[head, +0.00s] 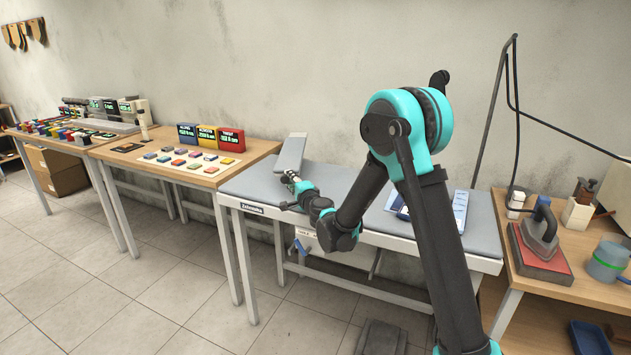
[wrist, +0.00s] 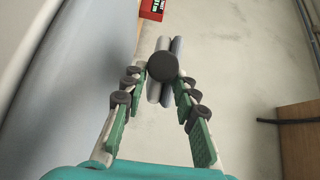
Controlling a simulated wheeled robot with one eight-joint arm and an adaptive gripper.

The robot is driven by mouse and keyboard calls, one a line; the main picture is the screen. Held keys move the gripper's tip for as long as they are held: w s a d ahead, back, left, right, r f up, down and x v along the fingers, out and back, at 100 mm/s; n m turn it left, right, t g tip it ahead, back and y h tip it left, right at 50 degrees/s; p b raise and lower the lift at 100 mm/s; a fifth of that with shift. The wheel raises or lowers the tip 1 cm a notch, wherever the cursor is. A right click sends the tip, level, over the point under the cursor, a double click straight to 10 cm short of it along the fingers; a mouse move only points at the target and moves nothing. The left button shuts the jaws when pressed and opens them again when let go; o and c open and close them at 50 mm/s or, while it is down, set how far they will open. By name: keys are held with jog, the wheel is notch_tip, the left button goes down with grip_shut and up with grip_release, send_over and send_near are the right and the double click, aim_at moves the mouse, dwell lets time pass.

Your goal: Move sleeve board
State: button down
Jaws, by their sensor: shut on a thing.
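The sleeve board (head: 290,156) is a narrow light grey padded board, standing tilted up above the left part of the ironing table (head: 340,187). My gripper (head: 292,178) is at its lower end and shut on it. In the wrist view, the fingers of my gripper (wrist: 163,80) close from both sides near a dark round part that belongs to the held piece. The grey padded body of the sleeve board (wrist: 177,46) shows behind that part. I cannot tell whether the board's lower end touches the table.
A blue and white item (head: 459,208) lies on the right of the ironing table. An iron (head: 540,228) rests on a red pad on the right bench. The left table (head: 140,155) holds coloured blocks and displays (head: 207,137). A thin pole with a cable (head: 498,95) rises behind the table.

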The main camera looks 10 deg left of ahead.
jog(key=w+a+m+t+h, duration=0.1)
jog(key=a+m+t+h, duration=0.2)
jog(key=a, duration=1.5)
jog(key=shift+a+m+h, duration=0.4)
jog(key=shift+m+h, duration=0.5)
jog(key=shift+h, duration=0.9)
jog(key=shift+a+r, duration=0.1)
jog(key=shift+r, duration=0.05)
jog(key=c, duration=1.2)
grip_release()
jog(key=shift+w, duration=0.15)
jog(key=shift+s+a, duration=0.1)
jog(key=shift+s, duration=0.2)
jog(key=v, duration=1.2)
jog(key=shift+w, duration=0.1)
